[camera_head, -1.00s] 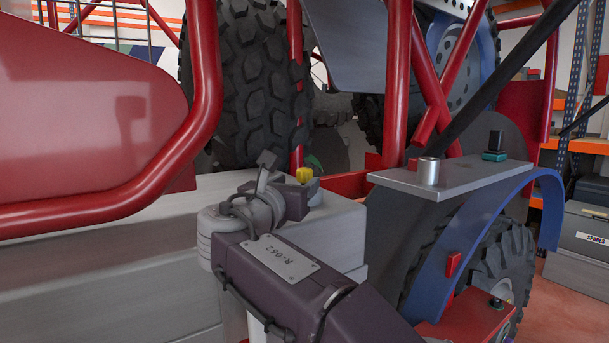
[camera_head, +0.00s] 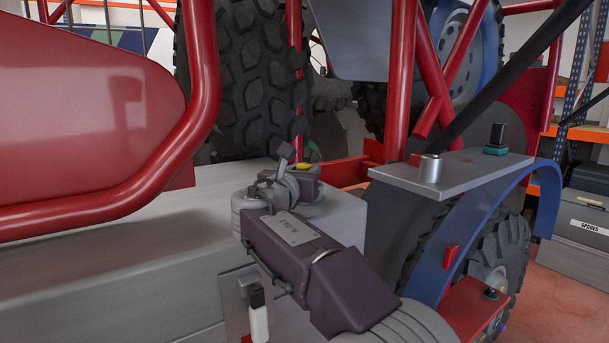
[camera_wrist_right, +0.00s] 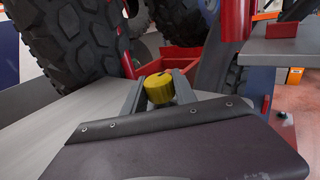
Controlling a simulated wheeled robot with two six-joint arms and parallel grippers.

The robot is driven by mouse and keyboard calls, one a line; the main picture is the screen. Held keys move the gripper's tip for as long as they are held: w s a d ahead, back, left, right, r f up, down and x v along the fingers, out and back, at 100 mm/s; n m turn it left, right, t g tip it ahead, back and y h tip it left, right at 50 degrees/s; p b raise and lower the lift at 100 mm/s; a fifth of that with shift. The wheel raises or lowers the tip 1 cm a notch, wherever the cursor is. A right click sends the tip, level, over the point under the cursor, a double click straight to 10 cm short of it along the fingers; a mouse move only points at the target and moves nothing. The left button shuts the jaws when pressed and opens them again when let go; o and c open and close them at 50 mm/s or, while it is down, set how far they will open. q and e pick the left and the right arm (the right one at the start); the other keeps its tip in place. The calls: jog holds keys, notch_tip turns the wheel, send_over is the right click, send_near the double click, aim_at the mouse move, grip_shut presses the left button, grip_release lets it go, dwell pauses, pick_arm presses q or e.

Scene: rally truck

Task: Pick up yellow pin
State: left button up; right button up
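The yellow pin (camera_head: 304,168) shows as a small yellow knob near the far edge of the grey box top. My right gripper (camera_head: 306,183) is at the pin and partly hides it in the head view. In the right wrist view the yellow pin (camera_wrist_right: 159,88) lies between the two grey fingers of my right gripper (camera_wrist_right: 160,84). The fingers stand apart, one on each side of the knob, and appear open. The lower part of the pin is hidden. My left gripper is not in view.
The grey box (camera_head: 130,240) lies under my right arm. Red tube frame (camera_head: 207,80) and a large tyre (camera_head: 250,80) rise behind it. A grey shelf (camera_head: 470,173) with a metal cylinder (camera_head: 429,170) stands at right, above a blue fender (camera_head: 460,220).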

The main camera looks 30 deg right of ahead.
aim_at(305, 164)
jog(key=shift+s+r, duration=0.1)
jog(key=shift+s, duration=0.1)
grip_shut()
jog(key=shift+w+r, duration=0.15)
jog(key=shift+r, duration=0.35)
notch_tip(305, 164, up, 3)
jog(key=shift+r+p, duration=0.1)
jog(key=shift+p, duration=0.5)
jog(key=s+r+b, duration=0.1)
jog(key=s+r, duration=0.5)
jog(key=s, duration=0.5)
jog(key=shift+s+d+r, duration=0.35)
jog(key=shift+d, duration=0.05)
